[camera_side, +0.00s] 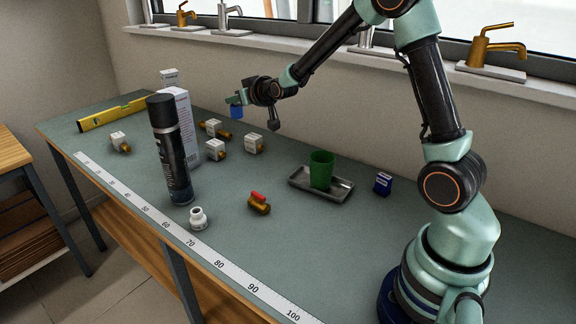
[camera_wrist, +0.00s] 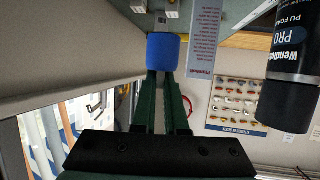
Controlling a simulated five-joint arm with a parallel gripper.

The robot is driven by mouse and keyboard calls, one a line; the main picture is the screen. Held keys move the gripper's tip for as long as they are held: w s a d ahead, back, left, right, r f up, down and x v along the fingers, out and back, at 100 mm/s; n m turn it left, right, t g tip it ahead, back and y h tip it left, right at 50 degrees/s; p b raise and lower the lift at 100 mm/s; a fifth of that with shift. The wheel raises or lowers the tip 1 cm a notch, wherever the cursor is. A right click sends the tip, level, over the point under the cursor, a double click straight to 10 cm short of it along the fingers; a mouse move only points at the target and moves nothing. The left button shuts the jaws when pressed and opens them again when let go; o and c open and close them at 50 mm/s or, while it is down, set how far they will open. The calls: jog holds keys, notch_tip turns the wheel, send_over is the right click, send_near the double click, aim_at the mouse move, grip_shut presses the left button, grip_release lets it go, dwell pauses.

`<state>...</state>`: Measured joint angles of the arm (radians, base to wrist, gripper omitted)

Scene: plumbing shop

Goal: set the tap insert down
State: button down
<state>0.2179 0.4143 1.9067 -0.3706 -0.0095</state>
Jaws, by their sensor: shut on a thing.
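The tap insert shows as a small blue cylinder (camera_side: 236,112) at the tip of my gripper (camera_side: 235,101), held in the air above the back of the bench. In the wrist view the blue insert (camera_wrist: 163,52) sits between the ends of the green fingers of my gripper (camera_wrist: 164,76), which are shut on it. It hides what lies directly behind it there. In the side view it is clear of the bench and touches nothing but the gripper.
A tall black can (camera_side: 170,150) and a white carton (camera_side: 183,115) stand left of my gripper. Several white-and-brass fittings (camera_side: 215,149) lie below it. A metal tray (camera_side: 335,189) holds a green cup (camera_side: 321,169). Bare bench lies between the fittings and the tray.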

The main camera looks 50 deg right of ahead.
notch_tip(320, 180, down, 20)
jog(key=shift+w+r, duration=0.1)
jog(key=shift+w, duration=0.05)
dwell(0.4)
jog(key=shift+f, duration=0.2)
jog(key=c, duration=1)
grip_release()
jog(key=shift+o, duration=0.2)
